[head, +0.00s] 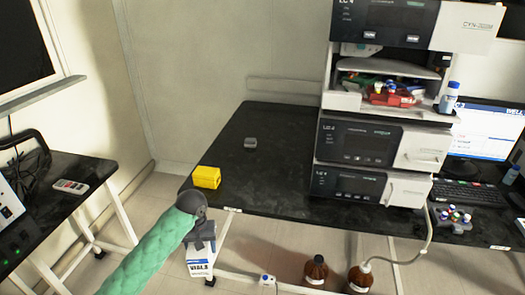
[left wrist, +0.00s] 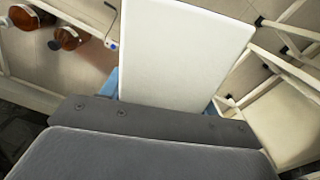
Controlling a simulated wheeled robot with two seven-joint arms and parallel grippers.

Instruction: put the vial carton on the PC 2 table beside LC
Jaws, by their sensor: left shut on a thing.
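The vial carton (head: 200,266) is a white box with a blue band and the word VIALS. My left gripper (head: 203,241) is shut on it and holds it upright in front of the black table's near left edge. My right gripper is not in view.
A yellow box (head: 207,177) sits at the table's near left corner, and a small grey object (head: 250,143) lies further back. The black surface left of the stack is otherwise clear. Brown bottles (head: 316,270) stand below the table. Another black table (head: 60,195) is at left.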

